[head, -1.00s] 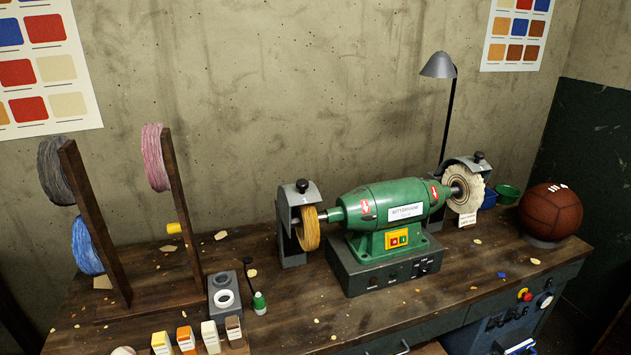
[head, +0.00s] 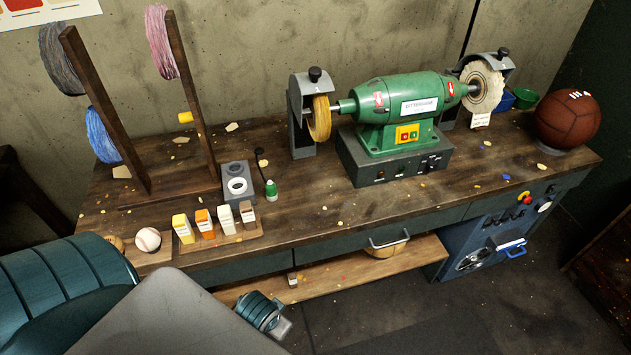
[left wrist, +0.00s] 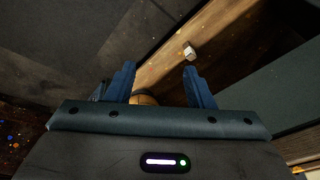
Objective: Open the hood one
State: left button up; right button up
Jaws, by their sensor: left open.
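The green bench grinder (head: 405,108) stands on the workbench in the head view. A grey hood (head: 298,95) with a black knob on top sits over the tan wheel (head: 320,118) at its left end. A second grey hood (head: 472,68), also with a black knob, sits behind the white buffing wheel (head: 487,88) at its right end. My left gripper (left wrist: 158,80) is open in the left wrist view, with its two fingers apart, and it touches neither hood. In the head view my left arm fills the lower left; its fingertips are not clear there. My right gripper is not in view.
Below is a wooden shelf (head: 350,276) with a small block (head: 292,279). The floor at the right front is open.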

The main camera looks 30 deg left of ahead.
pick_arm(q)
notch_tip(320, 180, up, 13)
jog(key=w+t, duration=0.2)
jog(key=w, duration=0.1)
jog(key=n+t+y+p, duration=0.1)
jog(key=n+t+y, duration=0.6)
jog(key=n+y, duration=0.5)
send_near(315, 70)
jog(key=m, duration=0.1)
jog(key=shift+y, duration=0.4)
jog(key=p+x, duration=0.2)
jog(key=x, duration=0.2)
jog(key=p+x, duration=0.2)
jog(key=x, duration=0.3)
jog(key=shift+w+d+f, duration=0.1)
jog(key=shift+w+f, duration=0.05)
jog(key=shift+f, duration=0.1)
jog(key=shift+w+a+f, duration=0.15)
jog(key=shift+w+a, duration=0.3)
jog(key=shift+a, duration=0.05)
grip_shut()
